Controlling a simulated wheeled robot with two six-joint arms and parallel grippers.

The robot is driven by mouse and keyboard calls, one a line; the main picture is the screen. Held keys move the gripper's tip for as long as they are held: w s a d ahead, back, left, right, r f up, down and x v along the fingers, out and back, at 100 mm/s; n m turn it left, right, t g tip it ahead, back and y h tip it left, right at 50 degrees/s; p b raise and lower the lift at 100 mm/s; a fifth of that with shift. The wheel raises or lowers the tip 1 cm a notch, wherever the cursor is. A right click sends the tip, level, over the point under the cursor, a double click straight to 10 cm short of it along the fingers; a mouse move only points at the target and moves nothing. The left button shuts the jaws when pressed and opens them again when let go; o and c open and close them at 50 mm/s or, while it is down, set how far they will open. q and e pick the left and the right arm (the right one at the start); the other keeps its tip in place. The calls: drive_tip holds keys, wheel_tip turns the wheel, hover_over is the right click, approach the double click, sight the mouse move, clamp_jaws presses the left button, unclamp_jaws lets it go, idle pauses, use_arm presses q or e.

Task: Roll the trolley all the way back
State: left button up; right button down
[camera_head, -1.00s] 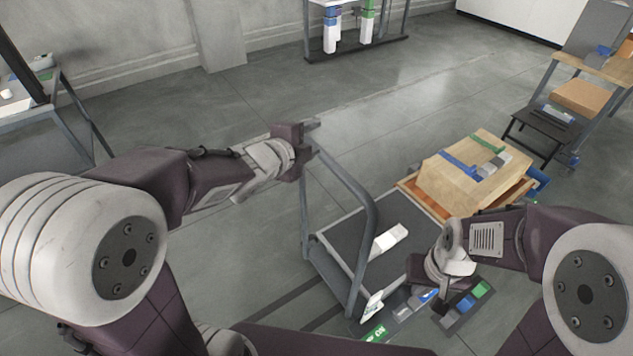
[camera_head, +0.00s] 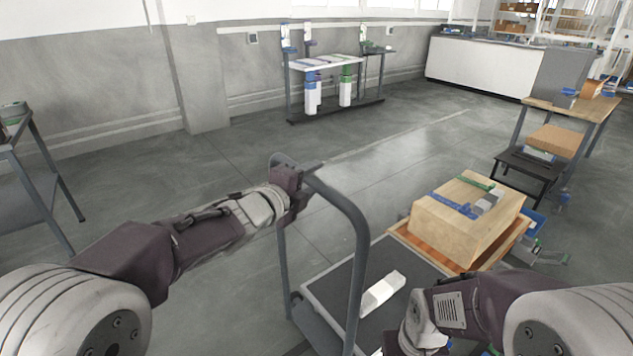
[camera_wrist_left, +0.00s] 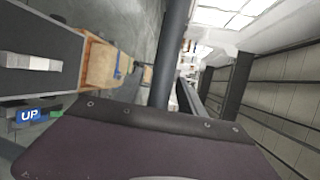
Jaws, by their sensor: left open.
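The trolley has a dark flat deck (camera_head: 335,283) and a tall grey tube handle (camera_head: 358,235) at its near left end. My left gripper (camera_head: 304,176) is at the handle's upper left corner in the head view; its jaws are open, and I cannot tell whether the bar lies between them. In the left wrist view the handle tube (camera_wrist_left: 171,55) runs up from just past the gripper's dark body, and the deck (camera_wrist_left: 45,42) is at left. My right gripper (camera_head: 412,345) is low over the deck's near right side, its fingertips cut off or hidden.
A white block (camera_head: 383,291) lies on the deck. A wooden box (camera_head: 466,220) with blue and green strips sits in an orange tray (camera_head: 405,238) at the deck's far right. A black step stool (camera_head: 530,172) stands beyond. Open floor lies behind the trolley toward the back wall.

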use_arm(q)
drive_tip(key=shift+x, duration=1.35)
clamp_jaws()
idle(0.3)
